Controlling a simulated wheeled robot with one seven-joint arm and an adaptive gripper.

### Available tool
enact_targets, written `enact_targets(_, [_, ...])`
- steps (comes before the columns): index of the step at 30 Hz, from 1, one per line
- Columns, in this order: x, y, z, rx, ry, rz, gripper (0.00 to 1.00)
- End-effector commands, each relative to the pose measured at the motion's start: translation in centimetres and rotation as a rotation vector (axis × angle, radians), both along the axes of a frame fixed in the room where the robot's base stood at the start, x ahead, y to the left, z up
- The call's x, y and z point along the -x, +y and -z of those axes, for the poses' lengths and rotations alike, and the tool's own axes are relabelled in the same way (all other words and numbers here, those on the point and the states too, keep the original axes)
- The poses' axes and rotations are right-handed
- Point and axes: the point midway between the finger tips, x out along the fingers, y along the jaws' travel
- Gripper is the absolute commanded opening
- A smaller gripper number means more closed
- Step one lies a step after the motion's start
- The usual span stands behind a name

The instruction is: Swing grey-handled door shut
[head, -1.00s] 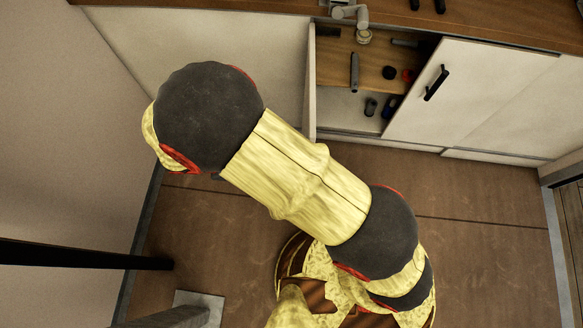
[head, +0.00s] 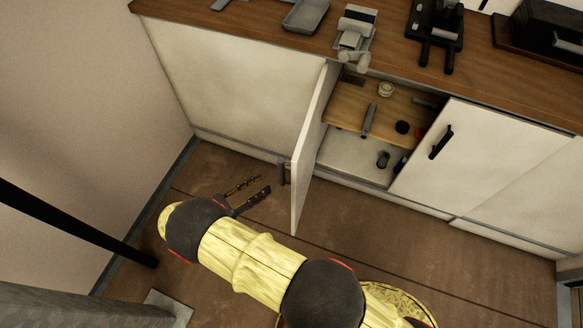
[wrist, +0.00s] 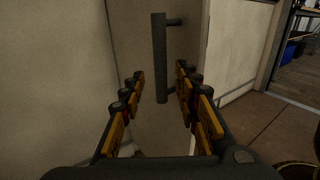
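The grey-handled door (head: 312,150) stands open, swung out from the cabinet at roughly a right angle. Its grey bar handle (head: 284,173) is on the face turned to the left. In the wrist view the handle (wrist: 160,58) stands upright on the door panel, ahead of the fingers. My gripper (head: 253,190) is left of the door in the head view, low over the floor. In the wrist view my gripper (wrist: 160,82) is open and empty, its fingers spread on either side of the handle's lower part. I cannot tell whether anything touches.
The open compartment holds a wooden shelf (head: 345,115) with several small items. A closed white door with a black handle (head: 441,142) is to the right. The countertop (head: 400,75) carries a vise (head: 354,35) and other equipment. A dark pole (head: 70,225) crosses the left side.

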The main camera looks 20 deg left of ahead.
Motion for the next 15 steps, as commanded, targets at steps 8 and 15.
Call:
enact_targets(8, [-0.2, -0.2, 0.0, -0.002, 0.002, 0.002, 0.32])
enact_targets(15, [-1.9, -1.5, -0.1, -0.001, 0.003, 0.003, 0.32])
